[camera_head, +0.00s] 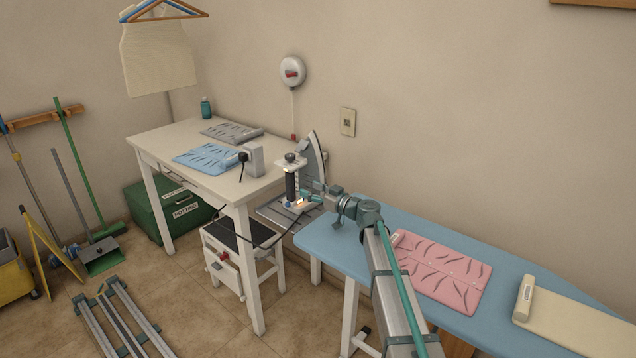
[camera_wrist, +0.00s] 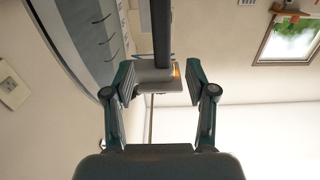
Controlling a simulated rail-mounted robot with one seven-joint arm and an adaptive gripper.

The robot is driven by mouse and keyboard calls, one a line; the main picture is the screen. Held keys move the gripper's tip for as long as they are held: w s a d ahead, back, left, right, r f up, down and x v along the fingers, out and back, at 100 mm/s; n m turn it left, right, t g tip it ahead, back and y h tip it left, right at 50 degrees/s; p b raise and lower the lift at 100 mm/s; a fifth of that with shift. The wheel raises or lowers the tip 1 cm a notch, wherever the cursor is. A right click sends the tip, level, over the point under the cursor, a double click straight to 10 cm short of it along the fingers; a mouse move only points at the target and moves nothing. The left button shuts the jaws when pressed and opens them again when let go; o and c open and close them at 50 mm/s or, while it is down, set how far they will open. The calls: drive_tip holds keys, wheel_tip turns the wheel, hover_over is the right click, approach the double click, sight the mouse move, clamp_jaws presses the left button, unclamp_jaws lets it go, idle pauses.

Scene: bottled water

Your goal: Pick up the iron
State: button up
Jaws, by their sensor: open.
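The iron (camera_head: 316,150) stands on its heel with its tip up, on a metal rest at the left end of the blue ironing board (camera_head: 330,240). Its dark upright handle (camera_head: 291,187) faces the room, and a small orange light glows near its bottom. In the wrist view, the dark handle (camera_wrist: 161,35) and part of the grey body (camera_wrist: 75,40) show. My gripper (camera_head: 308,195) is at the lower part of the iron. In the wrist view, my gripper (camera_wrist: 158,85) is open, its fingers on either side of the handle's lower end. Contact cannot be told.
A white table (camera_head: 150,140) with folded blue cloth (camera_head: 205,156) and grey cloth stands left of the iron. A dark cord hangs below the iron over a stool (camera_head: 240,235). Pink cloth (camera_head: 445,275) lies on the board, right of my arm. The wall is close behind.

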sight(294, 182)
drive_tip(key=p+x, duration=0.2)
drive_tip(key=x, duration=0.8)
drive_tip(key=shift+a+p, duration=0.1)
drive_tip(key=shift+p, duration=0.25)
clamp_jaws()
drive_tip(key=shift+r, duration=0.1)
